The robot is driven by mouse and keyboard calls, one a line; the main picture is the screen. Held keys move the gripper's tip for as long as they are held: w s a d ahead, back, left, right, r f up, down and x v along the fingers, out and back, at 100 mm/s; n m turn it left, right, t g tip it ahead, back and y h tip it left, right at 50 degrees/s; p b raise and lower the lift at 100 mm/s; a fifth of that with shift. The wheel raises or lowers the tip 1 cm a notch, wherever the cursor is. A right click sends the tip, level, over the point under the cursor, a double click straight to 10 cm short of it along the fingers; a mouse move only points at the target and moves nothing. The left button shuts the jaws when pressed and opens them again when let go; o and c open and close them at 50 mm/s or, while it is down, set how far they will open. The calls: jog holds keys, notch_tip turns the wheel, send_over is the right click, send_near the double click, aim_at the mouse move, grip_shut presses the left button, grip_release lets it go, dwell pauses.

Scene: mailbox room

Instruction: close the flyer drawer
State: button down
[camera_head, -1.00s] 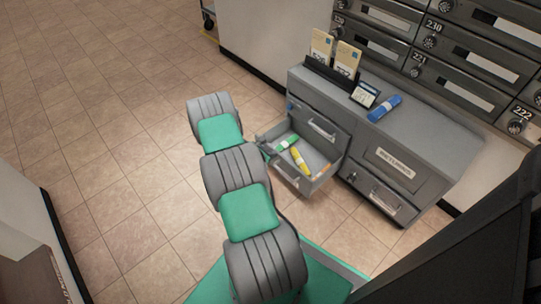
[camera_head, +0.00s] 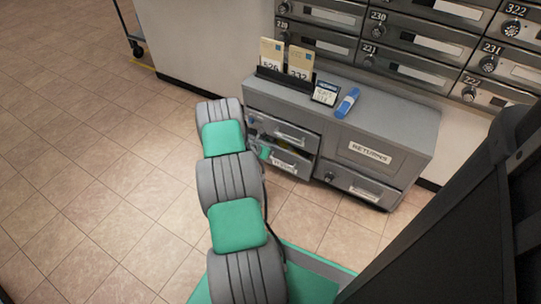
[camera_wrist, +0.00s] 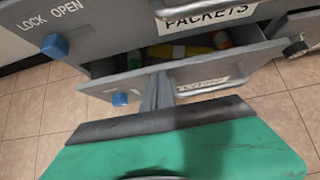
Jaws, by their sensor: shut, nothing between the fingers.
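The lower left drawer (camera_head: 290,165) of the grey cabinet shows in the head view, its front standing a little out from the cabinet. In the wrist view the lower drawer front (camera_wrist: 205,84) has a bar handle, a label too blurred to read and a blue knob (camera_wrist: 120,99). A narrow gap above it shows yellow, green and orange items inside. My gripper (camera_wrist: 158,92) is shut and empty, its fingertips at the drawer front, left of the handle. I cannot tell for certain whether they touch it. In the head view my arm largely hides my gripper.
The upper drawer labelled PACKETS (camera_wrist: 208,15) is above, with a blue lock knob (camera_wrist: 55,46) beside it. The RETURNS side (camera_head: 369,152) of the cabinet is to the right. A blue rolled item (camera_head: 347,102) and cards (camera_head: 300,62) are on top. Floor to the left is clear.

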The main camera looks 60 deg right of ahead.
jog(key=shift+w+d, duration=0.1)
jog(key=shift+d, duration=0.2)
